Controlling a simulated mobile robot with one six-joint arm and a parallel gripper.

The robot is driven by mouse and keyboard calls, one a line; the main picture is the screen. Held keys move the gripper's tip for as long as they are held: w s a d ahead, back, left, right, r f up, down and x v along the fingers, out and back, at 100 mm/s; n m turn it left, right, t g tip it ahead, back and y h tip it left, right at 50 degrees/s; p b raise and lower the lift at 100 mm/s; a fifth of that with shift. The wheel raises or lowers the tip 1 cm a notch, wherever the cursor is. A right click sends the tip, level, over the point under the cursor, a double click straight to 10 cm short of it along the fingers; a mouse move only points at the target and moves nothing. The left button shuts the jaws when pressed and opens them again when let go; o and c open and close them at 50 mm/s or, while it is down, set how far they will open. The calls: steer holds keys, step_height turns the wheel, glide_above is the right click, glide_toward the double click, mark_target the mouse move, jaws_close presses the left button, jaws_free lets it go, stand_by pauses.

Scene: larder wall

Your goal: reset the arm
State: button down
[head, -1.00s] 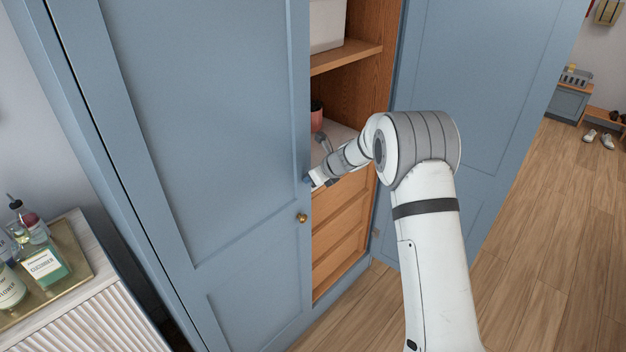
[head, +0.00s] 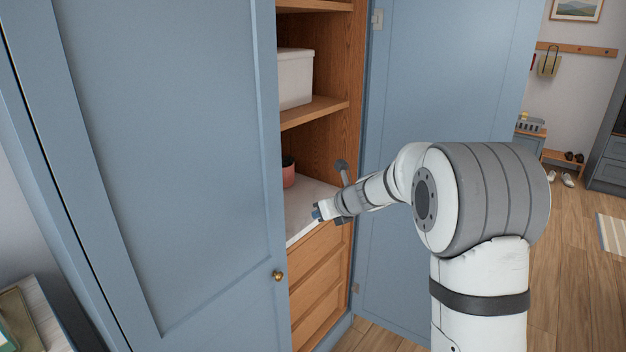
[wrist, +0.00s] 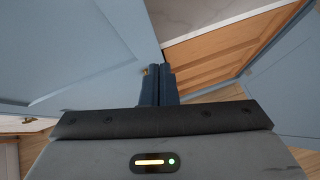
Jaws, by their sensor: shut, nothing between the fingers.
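My gripper (head: 318,213) is at the end of my bent arm, in front of the open part of the larder (head: 333,128) in the head view. In the wrist view the two dark fingers of my gripper (wrist: 158,82) are together with nothing between them. The blue left door (head: 180,170) is just left of the fingertips. I cannot tell whether they touch it.
The right door (head: 440,120) stands open behind my arm. Inside the larder are a white box (head: 295,78), a pinkish pot (head: 288,172), a pale counter (head: 305,200) and wooden drawers (head: 318,290). A brass knob (head: 278,276) sits on the left door.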

steer(key=s+d+r+m+t+h, duration=0.2)
steer(key=s+d+r+m+h, duration=0.4)
steer(key=m, duration=0.5)
steer(key=s+d+r+m+t+h, duration=0.2)
steer(key=s+d+r+m, duration=0.2)
steer(key=d+m, duration=0.65)
steer(key=s+d+f+m+g+h, duration=0.1)
steer(key=s+f+m+g, duration=0.1)
steer(key=s+m, duration=0.55)
steer(key=s+d+f+m+g+h, duration=0.1)
steer(key=s+f+m+g, duration=0.1)
steer(key=s+m, duration=0.5)
steer(key=s+a+f+m+g+y, duration=0.1)
steer(key=s+a+f+m+g, duration=0.1)
steer(key=s, duration=0.5)
steer(key=s+a+f+m+g+y, duration=0.2)
steer(key=s+m, duration=0.3)
steer(key=s, duration=0.2)
steer(key=shift+s+a+f, duration=0.3)
steer(key=shift+s+f, duration=0.1)
